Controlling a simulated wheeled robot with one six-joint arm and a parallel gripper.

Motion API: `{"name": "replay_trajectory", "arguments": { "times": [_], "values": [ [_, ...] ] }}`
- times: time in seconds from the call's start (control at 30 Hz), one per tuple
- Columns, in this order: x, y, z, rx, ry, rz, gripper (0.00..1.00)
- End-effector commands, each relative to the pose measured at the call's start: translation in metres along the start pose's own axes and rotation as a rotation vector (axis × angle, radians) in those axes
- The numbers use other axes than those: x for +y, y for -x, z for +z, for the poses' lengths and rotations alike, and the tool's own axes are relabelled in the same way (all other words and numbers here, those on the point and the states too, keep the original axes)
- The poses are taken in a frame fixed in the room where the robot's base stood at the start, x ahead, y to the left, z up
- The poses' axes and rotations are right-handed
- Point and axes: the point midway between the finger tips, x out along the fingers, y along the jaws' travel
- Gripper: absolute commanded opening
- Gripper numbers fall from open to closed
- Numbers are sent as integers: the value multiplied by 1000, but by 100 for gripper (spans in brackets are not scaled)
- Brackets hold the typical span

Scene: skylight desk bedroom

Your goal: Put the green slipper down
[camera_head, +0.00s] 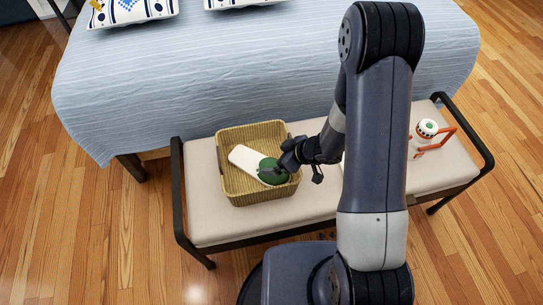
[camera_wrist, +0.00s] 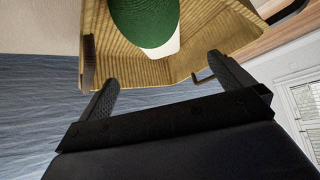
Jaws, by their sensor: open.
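The green slipper (camera_head: 271,171) has a green toe cap and a long white sole. It lies slanted in the wicker basket (camera_head: 235,189), its white end toward the upper left. In the wrist view the green toe (camera_wrist: 147,22) shows at the top, inside the basket (camera_wrist: 215,42). My gripper (camera_head: 277,170) is at the basket's right side, over the green toe in the head view. In the wrist view my gripper's two fingers (camera_wrist: 160,80) stand wide apart with nothing between them, and the slipper is beyond their tips. Part of the toe is hidden behind my gripper in the head view.
The basket stands on a cream bench (camera_head: 210,219) with a dark frame. A bed with a blue striped cover (camera_head: 220,75) is behind it. A small white, red and green object (camera_head: 427,129) and an orange-red frame (camera_head: 446,137) are on the bench's right. My arm hides the bench's middle.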

Motion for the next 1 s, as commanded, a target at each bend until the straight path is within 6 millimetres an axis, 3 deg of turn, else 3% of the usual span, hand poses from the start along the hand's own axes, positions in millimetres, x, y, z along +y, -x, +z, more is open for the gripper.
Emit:
{"name": "replay_trajectory", "arguments": {
  "times": [0.1,0.33,1.0],
  "values": [
    [1,31,-3,1,-2,4,100],
    [1,66,-2,0,-1,3,100],
    [0,73,0,-1,0,0,100]
  ]
}}
